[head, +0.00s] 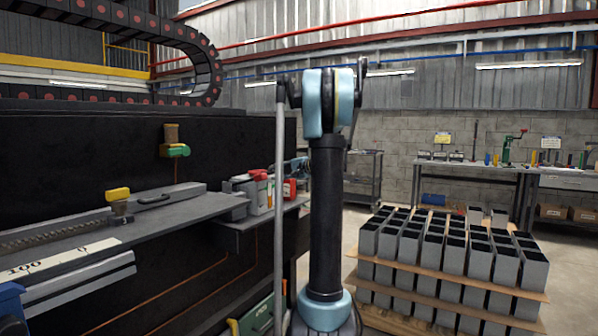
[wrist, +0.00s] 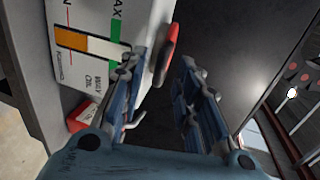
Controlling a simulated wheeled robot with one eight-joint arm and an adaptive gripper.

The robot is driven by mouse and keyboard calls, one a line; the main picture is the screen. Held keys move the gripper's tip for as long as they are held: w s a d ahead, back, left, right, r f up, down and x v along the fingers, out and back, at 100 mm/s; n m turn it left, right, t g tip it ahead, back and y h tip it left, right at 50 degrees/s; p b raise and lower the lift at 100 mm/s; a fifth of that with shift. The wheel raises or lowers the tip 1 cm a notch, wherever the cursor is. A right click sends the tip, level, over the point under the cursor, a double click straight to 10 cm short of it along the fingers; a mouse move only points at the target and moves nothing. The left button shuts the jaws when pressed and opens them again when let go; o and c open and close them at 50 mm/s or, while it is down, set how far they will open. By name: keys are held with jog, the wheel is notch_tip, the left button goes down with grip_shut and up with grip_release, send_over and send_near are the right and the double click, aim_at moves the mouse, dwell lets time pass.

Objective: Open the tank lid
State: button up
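The tank (wrist: 95,20) is a white box with a MAX mark, an orange level window and green and red stripes, seen tilted in the wrist view. Its round red lid (wrist: 168,52) sticks out from its side edge as pictured. My gripper (wrist: 163,62) is open, with one blue finger on each side of the lid's near end. The left fingertip is close to the lid; I cannot tell whether they touch. In the head view, white containers with red tops (head: 258,180) stand on a shelf left of my arm, which partly hides that area.
A dark machine wall (head: 80,150) and grey ledge (head: 190,208) fill the left. A second red item (wrist: 84,114) lies near the tank in the wrist view. A pallet of grey square tubes (head: 450,255) stands at right, with workbenches (head: 470,166) behind.

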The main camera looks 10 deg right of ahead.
jog(key=v, duration=1.3)
jog(key=shift+d, duration=0.1)
